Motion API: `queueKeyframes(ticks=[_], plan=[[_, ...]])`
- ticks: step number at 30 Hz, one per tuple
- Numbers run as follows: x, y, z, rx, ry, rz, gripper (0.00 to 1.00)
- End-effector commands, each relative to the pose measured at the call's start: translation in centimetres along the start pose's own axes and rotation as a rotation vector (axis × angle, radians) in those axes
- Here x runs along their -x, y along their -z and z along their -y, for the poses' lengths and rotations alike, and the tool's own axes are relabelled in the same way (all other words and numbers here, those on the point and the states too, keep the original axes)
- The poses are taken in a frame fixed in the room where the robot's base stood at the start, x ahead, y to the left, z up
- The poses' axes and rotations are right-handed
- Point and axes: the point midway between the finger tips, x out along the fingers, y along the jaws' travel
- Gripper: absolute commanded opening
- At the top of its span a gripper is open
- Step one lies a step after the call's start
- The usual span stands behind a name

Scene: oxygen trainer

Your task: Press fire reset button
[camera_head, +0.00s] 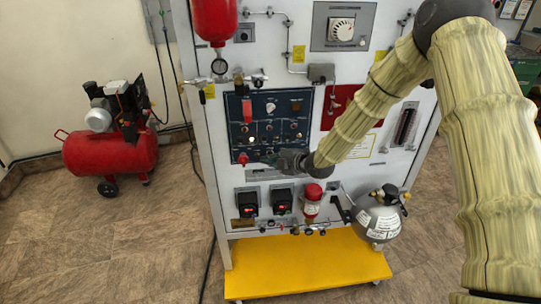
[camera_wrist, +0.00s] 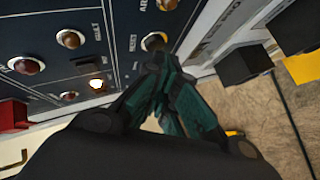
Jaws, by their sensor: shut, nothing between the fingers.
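The dark blue control panel (camera_head: 259,140) is on the front of the white trainer stand, with several round buttons and switches. In the wrist view the panel (camera_wrist: 118,62) shows at an angle. A round button with a bright ring (camera_wrist: 153,41) is just beyond my fingertips; I cannot tell whether they touch. I cannot tell for sure which button is the fire reset. My gripper (camera_wrist: 160,62) is shut and empty. In the head view my gripper (camera_head: 279,158) is at the panel's lower edge, hiding part of it.
A red bottle (camera_head: 214,20) hangs above left. A yellow base (camera_head: 300,264) juts out. A red compressor (camera_head: 108,150) stands left; floor ahead is clear.

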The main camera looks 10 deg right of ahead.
Motion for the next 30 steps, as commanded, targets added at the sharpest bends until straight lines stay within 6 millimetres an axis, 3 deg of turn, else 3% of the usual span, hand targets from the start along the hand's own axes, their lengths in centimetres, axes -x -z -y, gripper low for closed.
queueKeyframes(ticks=[30], plan=[[-0.54, -0.39, -0.43, 0.000, -0.001, 0.000, 0.00]])
